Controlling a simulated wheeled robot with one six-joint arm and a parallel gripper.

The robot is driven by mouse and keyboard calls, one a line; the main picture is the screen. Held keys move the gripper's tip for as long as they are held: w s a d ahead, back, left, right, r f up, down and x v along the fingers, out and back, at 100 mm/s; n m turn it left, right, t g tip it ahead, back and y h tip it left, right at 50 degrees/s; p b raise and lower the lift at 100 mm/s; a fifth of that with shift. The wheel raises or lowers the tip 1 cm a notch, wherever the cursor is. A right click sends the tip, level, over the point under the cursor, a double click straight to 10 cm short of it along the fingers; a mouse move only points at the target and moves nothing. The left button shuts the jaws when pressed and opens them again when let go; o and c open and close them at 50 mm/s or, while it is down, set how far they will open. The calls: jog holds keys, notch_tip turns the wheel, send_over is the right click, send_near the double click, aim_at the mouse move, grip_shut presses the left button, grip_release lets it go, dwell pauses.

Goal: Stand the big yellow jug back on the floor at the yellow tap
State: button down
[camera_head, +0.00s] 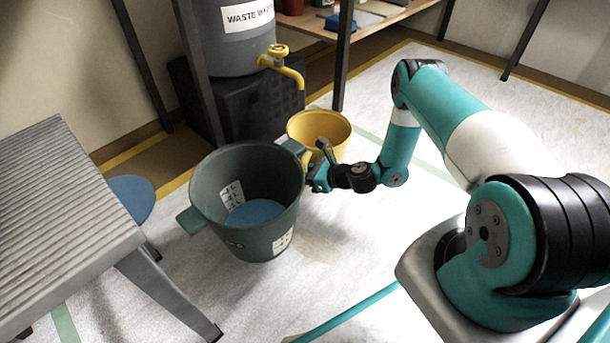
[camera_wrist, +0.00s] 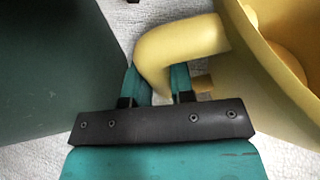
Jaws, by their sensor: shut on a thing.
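The big yellow jug (camera_head: 333,126) is upright, just in front of and to the right of the yellow tap (camera_head: 287,66) in the head view. My gripper (camera_head: 318,179) is at the jug's near side, between it and a dark green bucket. In the wrist view my gripper (camera_wrist: 158,84) is shut on the jug's curved yellow handle (camera_wrist: 178,48), with a finger on each side. The jug's wall (camera_wrist: 268,95) fills the right of that view. The bucket and my gripper hide the jug's lower part, so I cannot tell whether its base touches the floor.
The dark green bucket (camera_head: 262,207) with blue content stands close to the left of my gripper. A grey waste-water tank (camera_head: 228,50) sits on a black crate (camera_head: 262,110). A slatted grey bench (camera_head: 65,215) and blue disc (camera_head: 131,197) are left.

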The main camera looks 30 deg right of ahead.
jog(key=shift+f, duration=0.2)
jog(key=c, duration=1)
grip_release()
jog(key=shift+r, duration=0.15)
